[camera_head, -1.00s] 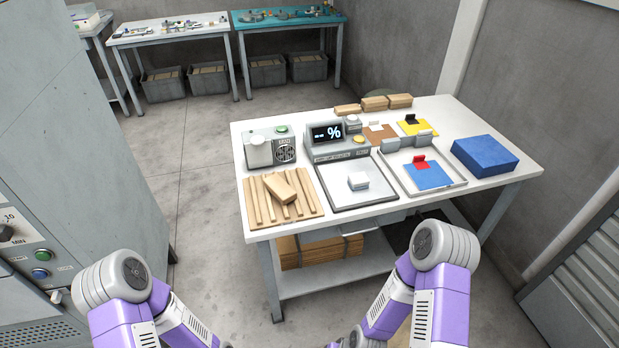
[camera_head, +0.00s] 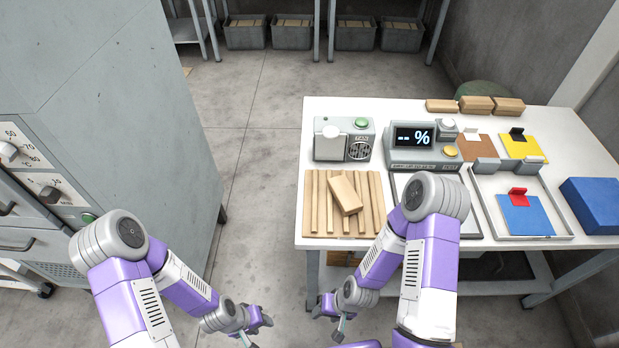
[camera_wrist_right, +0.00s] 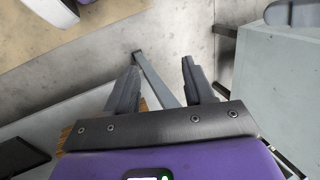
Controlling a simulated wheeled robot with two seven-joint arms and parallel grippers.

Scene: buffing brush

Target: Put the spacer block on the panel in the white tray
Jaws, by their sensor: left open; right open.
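A light wooden block (camera_head: 345,195) lies askew across the slatted wooden rack (camera_head: 315,228) on the table; I cannot tell if it is the spacer block. A blue panel (camera_head: 525,216) with a red clip lies flat in the white tray (camera_head: 558,232) at the right. My left gripper (camera_head: 256,331) is open and empty, low over the floor left of the table. My right gripper (camera_head: 331,319) is open and low by the table's front edge; its spread, empty fingers also show in the right wrist view (camera_wrist_right: 158,78). My right arm hides much of the middle pad.
Two grey blocks sit at the tray's back edge. A fan box (camera_head: 344,140) and a display unit (camera_head: 420,148) stand behind the rack. Brown and yellow panels (camera_head: 522,146) lie farther back. A blue block (camera_head: 592,205) is at the right. A grey cabinet (camera_head: 110,120) stands left.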

